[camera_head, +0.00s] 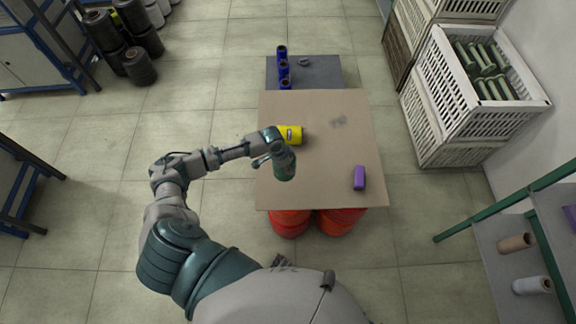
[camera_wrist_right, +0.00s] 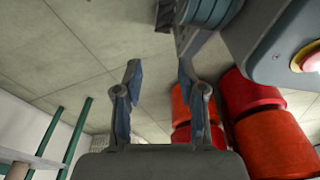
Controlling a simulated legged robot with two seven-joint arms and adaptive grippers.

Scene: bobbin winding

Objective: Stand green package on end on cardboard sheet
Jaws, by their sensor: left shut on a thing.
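The cardboard sheet (camera_head: 320,185) is a tan square lying in front of me. My left gripper (camera_head: 275,152) is over its left part, shut on the green package (camera_head: 285,168). The package is a dark green cylinder, roughly upright with its lower end toward me. The gripper hides its upper end. I cannot tell whether its bottom touches the sheet. In the right wrist view my right gripper (camera_wrist_right: 160,75) has its fingers spread wide with nothing between them.
A yellow package (camera_head: 291,135) lies just behind the green one. Red drums (camera_head: 290,224) are under the front edge. Blue bobbins (camera_head: 284,68) stand behind. White crates (camera_head: 470,100) are at right. The sheet's middle is clear.

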